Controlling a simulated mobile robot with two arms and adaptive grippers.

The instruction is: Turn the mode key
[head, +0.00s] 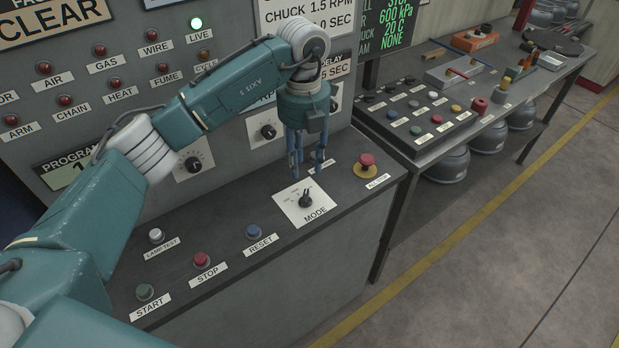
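The mode key (306,201) is a small dark switch at the middle of a white plate (291,211) marked MODE, on the sloping top of the grey console. My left gripper (307,173) points down above the plate, just behind the key in the picture. Its two blue fingers are apart with a gap between them, and nothing shows between them. I cannot tell exactly how high the fingertips are over the plate. My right gripper is not in view.
The red ALL STOP button (366,162) is right of the plate. The RESET (253,232), STOP (201,259), START (145,292) and LAMP TEST (156,236) buttons are left. The upright panel (230,90) with dials and lamps rises behind. A side bench (470,122) stands right.

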